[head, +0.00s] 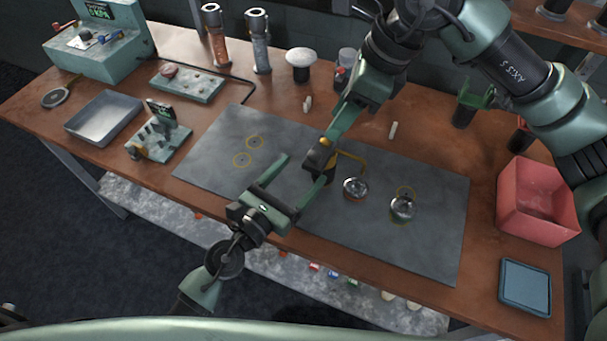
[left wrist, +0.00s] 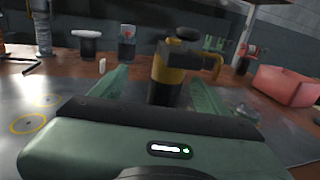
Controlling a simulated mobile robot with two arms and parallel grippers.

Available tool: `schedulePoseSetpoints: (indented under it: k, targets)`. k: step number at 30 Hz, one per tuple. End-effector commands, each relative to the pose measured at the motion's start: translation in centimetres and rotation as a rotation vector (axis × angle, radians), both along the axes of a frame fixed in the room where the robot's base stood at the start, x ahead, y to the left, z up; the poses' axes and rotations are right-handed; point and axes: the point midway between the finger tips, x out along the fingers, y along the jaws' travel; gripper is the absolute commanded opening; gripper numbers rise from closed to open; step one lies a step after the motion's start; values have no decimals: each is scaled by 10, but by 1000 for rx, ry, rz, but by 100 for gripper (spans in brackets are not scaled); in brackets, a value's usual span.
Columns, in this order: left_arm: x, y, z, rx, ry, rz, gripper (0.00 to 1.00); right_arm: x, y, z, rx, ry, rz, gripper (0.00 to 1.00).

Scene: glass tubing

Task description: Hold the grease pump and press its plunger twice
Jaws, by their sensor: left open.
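The grease pump (left wrist: 167,75) stands upright on the grey mat, with a dark body, yellow bands, a yellow side handle (head: 352,157) and a black plunger knob (left wrist: 182,33) on top. My left gripper (head: 305,170) is open, its fingers pointing toward the pump. In the left wrist view the pump shows between the two fingers, and I see no grip on it. My right gripper (head: 331,138) comes down from the upper right and overlaps the pump's top in the head view. It does not show in the left wrist view, so contact with the knob cannot be told.
Two shiny round metal parts (head: 355,187) (head: 402,207) lie on the mat (head: 215,165) right of the pump. A red bin (head: 540,215) and blue tray (head: 525,287) stand at the right. A metal tray (head: 103,117) and small fixture (head: 157,138) are at the left. The mat's left part is clear.

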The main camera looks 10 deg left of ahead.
Motion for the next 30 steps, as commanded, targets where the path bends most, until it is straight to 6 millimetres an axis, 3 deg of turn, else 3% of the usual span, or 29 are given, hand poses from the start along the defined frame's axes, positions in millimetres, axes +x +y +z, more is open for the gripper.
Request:
schedulePoseSetpoints:
  k: [5,18,30]
  targets:
    - [4,-17,3,-9,4,-45,75,0,0,0,0,0,0,36]
    - [55,-48,2,-7,6,-43,75,0,0,0,0,0,0,36]
    - [63,-53,2,-6,6,-43,75,0,0,0,0,0,0,36]
